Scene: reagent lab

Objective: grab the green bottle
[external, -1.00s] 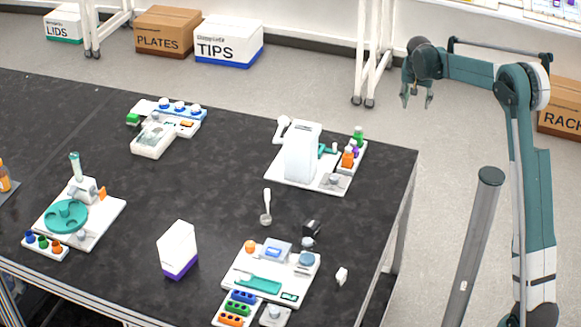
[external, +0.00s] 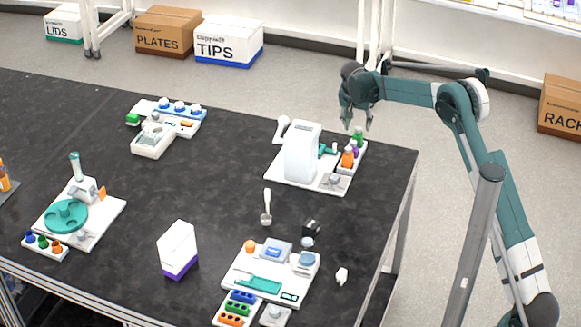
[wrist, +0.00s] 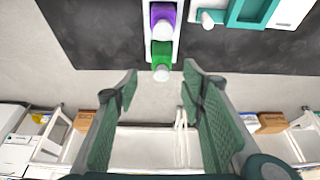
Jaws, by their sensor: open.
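The green bottle (external: 358,134) stands at the back end of a small row of bottles, at the right edge of the white station on the black table. In the wrist view the green bottle (wrist: 161,55) shows at the upper middle, beyond the fingertips and roughly in line with the gap between them. My gripper (external: 357,124) is open and empty, above and near the green bottle in the external view. In the wrist view both green-padded fingers of my gripper (wrist: 160,78) are spread apart with nothing between them.
A purple bottle (wrist: 163,20) stands right beside the green one, and an orange bottle (external: 347,159) is nearer the front. A tall white block (external: 301,152) stands left of them on the station. The table's right edge (external: 416,152) is close.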

